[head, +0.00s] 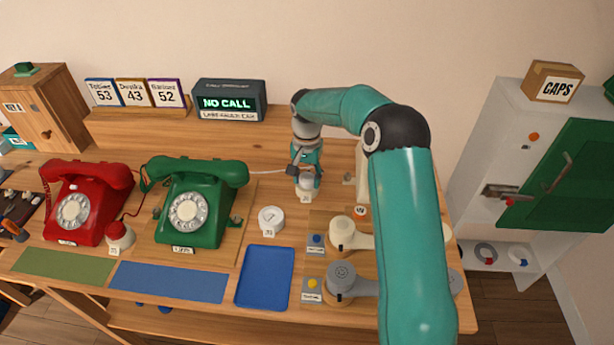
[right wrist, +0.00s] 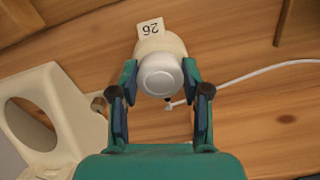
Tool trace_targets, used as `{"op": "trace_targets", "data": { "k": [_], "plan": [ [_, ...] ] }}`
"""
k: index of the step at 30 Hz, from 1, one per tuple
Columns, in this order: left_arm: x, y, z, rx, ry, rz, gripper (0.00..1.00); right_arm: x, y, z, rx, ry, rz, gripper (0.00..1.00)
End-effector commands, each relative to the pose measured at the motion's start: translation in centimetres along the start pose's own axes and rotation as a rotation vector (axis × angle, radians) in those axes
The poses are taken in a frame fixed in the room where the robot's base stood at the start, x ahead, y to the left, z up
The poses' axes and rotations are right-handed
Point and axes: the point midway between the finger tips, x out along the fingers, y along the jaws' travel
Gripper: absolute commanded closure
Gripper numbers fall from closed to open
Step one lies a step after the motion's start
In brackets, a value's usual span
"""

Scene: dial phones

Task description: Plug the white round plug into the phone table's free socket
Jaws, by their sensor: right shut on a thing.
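My right gripper (head: 305,178) is over the wooden phone table, right of the green phone (head: 200,205). In the right wrist view its fingers (right wrist: 160,92) are closed on the sides of the white round plug (right wrist: 161,76). A cream round part (right wrist: 160,45) with a tag reading 26 is directly behind the plug; I cannot tell whether the two are joined. A white cord (right wrist: 255,73) runs from near the plug to the right. In the head view the cord (head: 268,171) runs toward the green phone. I cannot clearly identify the free socket. My left gripper is out of view.
A white round piece (head: 270,218) and a blue tray (head: 265,278) are on the table. A red phone (head: 84,200) stands left. Cream (head: 343,232) and grey (head: 343,280) handled pieces lie at front right. A cream frame (right wrist: 50,110) is beside the gripper.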

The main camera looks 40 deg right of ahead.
Motion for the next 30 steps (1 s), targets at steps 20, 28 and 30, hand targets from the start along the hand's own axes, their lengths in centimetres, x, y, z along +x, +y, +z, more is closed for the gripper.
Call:
{"op": "trace_targets", "data": {
  "k": [20, 28, 30],
  "plan": [
    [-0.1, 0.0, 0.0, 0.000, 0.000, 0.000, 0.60, -0.1, 0.0, 0.0, 0.000, 0.000, 0.000, 0.24],
    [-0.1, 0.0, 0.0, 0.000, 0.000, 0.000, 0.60, -3.0, -0.1, -0.1, 0.000, 0.003, -0.002, 0.24],
    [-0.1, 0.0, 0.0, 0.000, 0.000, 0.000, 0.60, -4.3, -0.1, -0.1, 0.000, 0.004, -0.002, 0.24]
  ]
}}
